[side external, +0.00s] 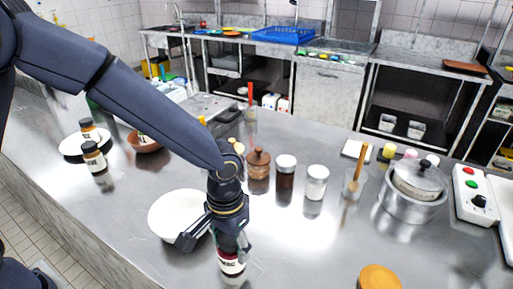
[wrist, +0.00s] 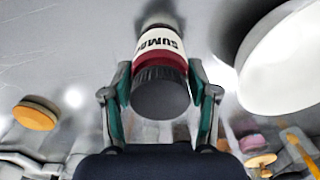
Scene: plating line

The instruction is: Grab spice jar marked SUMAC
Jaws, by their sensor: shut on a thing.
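The SUMAC jar (wrist: 160,58) has a dark lid, a red upper band and a white label reading SUMA in the wrist view. My gripper (wrist: 160,100) has one finger on each side of the jar, just below its lid, and is shut on it. In the side external view the jar (side external: 231,264) shows below my gripper (side external: 232,250), partly covered by the fingers. Its base is near the steel counter; I cannot tell whether it touches.
A white plate (side external: 172,216) lies just left of my gripper. Several jars, including a brown lidded pot (side external: 258,165) and a white-lidded jar (side external: 316,184), stand behind it. A steel pot (side external: 411,200) is right. An orange round lid (side external: 379,277) lies front right. Two jars stand far left.

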